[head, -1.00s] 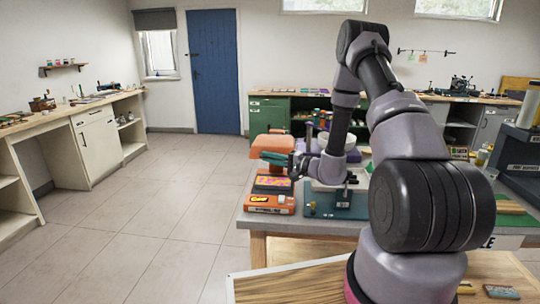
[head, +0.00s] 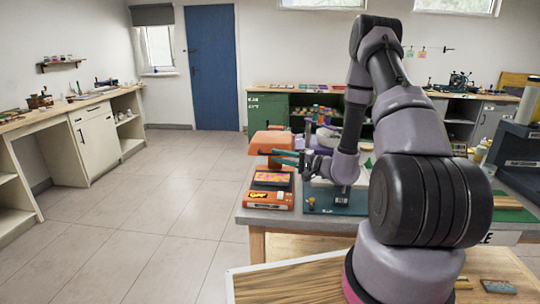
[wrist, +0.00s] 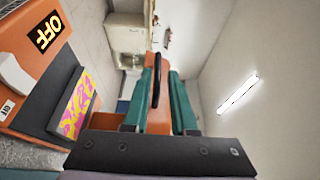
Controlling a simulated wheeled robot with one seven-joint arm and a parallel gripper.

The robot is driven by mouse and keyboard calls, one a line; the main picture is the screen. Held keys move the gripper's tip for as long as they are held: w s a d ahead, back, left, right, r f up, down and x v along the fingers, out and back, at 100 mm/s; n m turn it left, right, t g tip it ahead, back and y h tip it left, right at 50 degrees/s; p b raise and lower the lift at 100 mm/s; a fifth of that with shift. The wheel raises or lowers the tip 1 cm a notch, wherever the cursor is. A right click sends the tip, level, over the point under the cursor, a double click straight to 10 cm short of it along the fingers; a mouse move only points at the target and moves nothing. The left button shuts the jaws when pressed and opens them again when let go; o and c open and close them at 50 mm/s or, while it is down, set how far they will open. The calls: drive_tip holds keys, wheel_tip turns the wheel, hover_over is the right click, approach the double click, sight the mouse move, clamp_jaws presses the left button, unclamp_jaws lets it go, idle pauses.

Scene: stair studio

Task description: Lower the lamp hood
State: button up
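The orange lamp hood (head: 268,141) is raised above an orange base box (head: 284,198) with a pink-and-yellow sheet (head: 272,178) on its dark top. In the wrist view the orange hood (wrist: 158,118) shows between my fingers, with a black handle bar (wrist: 156,86) standing from it. My gripper (head: 274,158) is at the hood's front side, its teal fingers pointing left. In the wrist view my gripper (wrist: 154,75) is open, with one finger on each side of the handle and visible gaps. The base box (wrist: 30,112) shows an OFF sign at the left.
A teal board (head: 335,199) lies right of the base box on the table (head: 242,214). My arm hides much of the table's middle. A green cabinet (head: 268,107) stands behind. The floor (head: 175,200) to the left is clear.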

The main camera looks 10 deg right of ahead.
drive_tip(key=v, duration=0.6)
drive_tip(key=s+a+r+n+g+h, duration=0.1)
drive_tip(key=s+a+r+n+g, duration=0.2)
drive_tip(key=s+a+r+g, duration=0.45)
drive_tip(key=s+a+r+n+g+h, duration=0.15)
drive_tip(key=s+r+n+g, duration=0.25)
drive_tip(key=s+r, duration=0.45)
drive_tip(key=s+d+r+m+t+h, duration=0.1)
drive_tip(key=s+d+r+t+h, duration=0.2)
drive_tip(key=r, duration=0.4)
drive_tip(key=s+d+r+m+t+h, duration=0.1)
drive_tip(key=s+d+r+t+h, duration=0.3)
drive_tip(key=s+d+r+h, duration=0.1)
wheel_tip(320, 180, up, 3)
drive_tip(key=shift+s+f+m+h, duration=0.2)
drive_tip(key=shift+s+m+h, duration=0.2)
drive_tip(key=shift+s+h, duration=0.25)
